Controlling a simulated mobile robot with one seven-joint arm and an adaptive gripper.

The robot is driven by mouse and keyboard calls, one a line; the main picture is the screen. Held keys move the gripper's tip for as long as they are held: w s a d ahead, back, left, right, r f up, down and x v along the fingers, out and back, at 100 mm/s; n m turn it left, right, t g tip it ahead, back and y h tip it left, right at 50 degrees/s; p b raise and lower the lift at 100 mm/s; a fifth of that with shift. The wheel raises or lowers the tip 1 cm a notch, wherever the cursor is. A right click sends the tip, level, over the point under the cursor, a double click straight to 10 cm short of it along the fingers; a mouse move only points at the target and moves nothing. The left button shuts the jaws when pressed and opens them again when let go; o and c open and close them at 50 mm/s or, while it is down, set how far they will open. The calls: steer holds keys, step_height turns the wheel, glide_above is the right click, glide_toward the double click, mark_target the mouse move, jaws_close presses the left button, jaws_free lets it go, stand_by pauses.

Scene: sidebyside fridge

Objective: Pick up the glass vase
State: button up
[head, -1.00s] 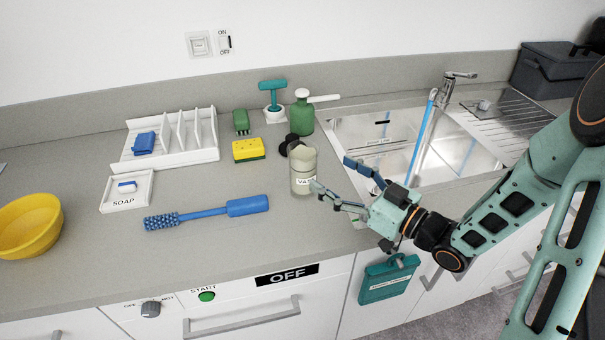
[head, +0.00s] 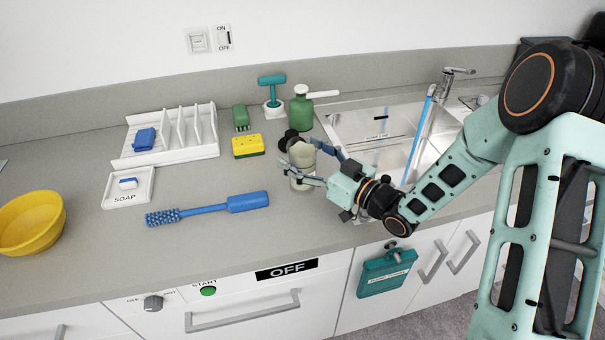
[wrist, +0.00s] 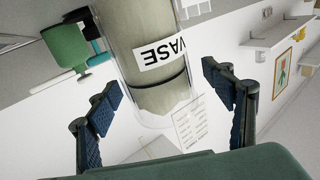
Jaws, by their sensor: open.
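The glass vase (head: 302,157) stands upright on the counter, left of the sink, partly hidden by my gripper in the head view. In the wrist view the vase (wrist: 150,30), clear with a pale filling and a "VASE" label, shows between the fingers. My gripper (head: 318,163) is open, reaching in from the right, with one finger in front of the vase and one behind it. In the wrist view the open fingers of my gripper (wrist: 165,105) are spread to either side of the vase, with gaps visible. I cannot tell if either finger touches it.
A green soap bottle (head: 301,110) and a teal-handled tool (head: 271,90) stand behind the vase. A yellow sponge (head: 248,146) and a blue brush (head: 207,209) lie to the left. The sink (head: 335,118) is to the right.

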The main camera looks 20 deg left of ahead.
steer(key=c, duration=1.2)
steer(key=shift+c, duration=0.8)
steer(key=shift+r, duration=0.2)
